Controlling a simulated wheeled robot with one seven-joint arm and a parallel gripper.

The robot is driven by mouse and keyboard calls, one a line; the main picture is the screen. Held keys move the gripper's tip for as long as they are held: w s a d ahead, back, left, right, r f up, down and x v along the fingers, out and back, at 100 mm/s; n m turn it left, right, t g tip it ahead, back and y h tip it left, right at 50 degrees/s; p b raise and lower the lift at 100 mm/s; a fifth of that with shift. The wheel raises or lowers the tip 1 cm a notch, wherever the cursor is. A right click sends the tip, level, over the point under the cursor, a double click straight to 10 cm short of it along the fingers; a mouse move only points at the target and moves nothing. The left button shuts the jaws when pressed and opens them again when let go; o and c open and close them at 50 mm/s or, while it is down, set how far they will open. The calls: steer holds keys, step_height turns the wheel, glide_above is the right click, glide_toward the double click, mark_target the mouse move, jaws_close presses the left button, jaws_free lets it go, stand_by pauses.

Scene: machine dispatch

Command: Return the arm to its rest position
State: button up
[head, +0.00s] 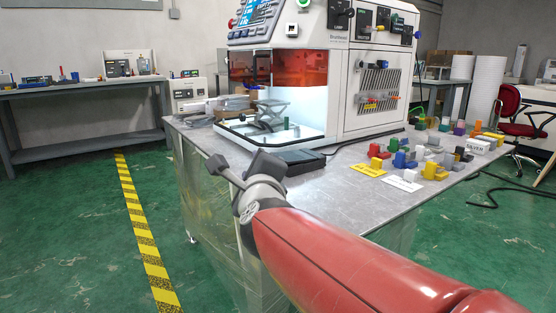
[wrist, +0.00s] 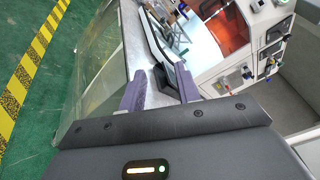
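My gripper (head: 240,163) is at the end of my red arm, which reaches in from the lower right of the head view. It is near the front left edge of the metal table (head: 330,178). In the wrist view my gripper (wrist: 160,74) shows two purple-grey fingers set apart, with nothing seen held between them. A dark flat block (head: 300,158) lies on the table beyond the gripper; it cannot be told how close the fingers are to it.
A white machine (head: 340,85) with an orange window stands on the table, its lit bay open. Several coloured parts (head: 430,160) and the yellow (head: 367,170) and white (head: 403,184) labels lie at right. Green floor with a striped yellow line (head: 145,230) is free at left.

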steer(key=s+d+f+n+g+h, duration=0.3)
steer(key=s+d+f+n+g, duration=0.8)
steer(key=s+d+f+n, duration=0.9)
steer(key=s+f+n, duration=0.1)
steer(key=s+f, duration=0.1)
steer(key=s, duration=0.2)
steer(key=shift+g, duration=0.4)
